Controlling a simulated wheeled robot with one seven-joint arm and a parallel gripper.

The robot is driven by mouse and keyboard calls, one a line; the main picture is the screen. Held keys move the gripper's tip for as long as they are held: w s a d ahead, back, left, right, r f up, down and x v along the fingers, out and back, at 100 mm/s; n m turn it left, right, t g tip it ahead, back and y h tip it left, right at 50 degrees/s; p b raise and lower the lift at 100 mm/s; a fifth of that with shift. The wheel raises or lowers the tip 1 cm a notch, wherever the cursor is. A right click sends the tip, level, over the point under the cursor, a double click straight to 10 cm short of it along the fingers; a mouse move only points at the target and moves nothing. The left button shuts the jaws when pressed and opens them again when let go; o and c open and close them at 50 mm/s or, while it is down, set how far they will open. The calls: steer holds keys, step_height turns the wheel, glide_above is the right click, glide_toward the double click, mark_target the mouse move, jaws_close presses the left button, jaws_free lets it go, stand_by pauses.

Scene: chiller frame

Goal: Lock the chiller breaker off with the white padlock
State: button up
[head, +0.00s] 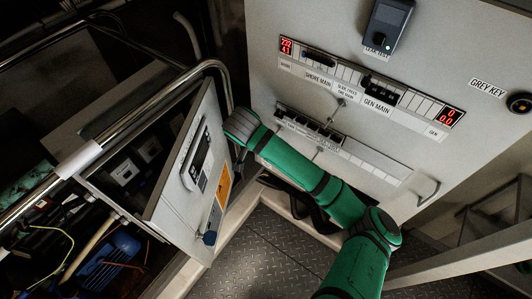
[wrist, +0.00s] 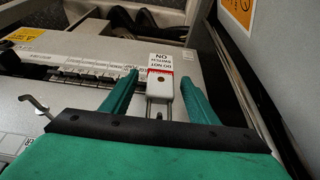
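In the wrist view my gripper (wrist: 160,77) is open, its two green fingers on either side of a narrow white block. This white block (wrist: 160,103) has a dark round hole, a red band and an upside-down "DO NOT SWITCH ON" label. It may be the white padlock, but I cannot tell for sure; no shackle shows. Gaps show between it and both fingers. In the head view my arm reaches left between the open door and the panel, and the fingertips are hard to make out. A lower breaker row (head: 309,126) is partly above my arm; which one is the chiller breaker is unreadable.
The open door (head: 181,196) with an orange label (head: 223,186) stands left of my arm. The grey panel (head: 270,85) carries an upper breaker row and meters. A metal hook (wrist: 33,104) juts out at left in the wrist view. A rail (head: 110,140) crosses the left.

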steer(key=v, duration=1)
steer(key=shift+r, duration=0.35)
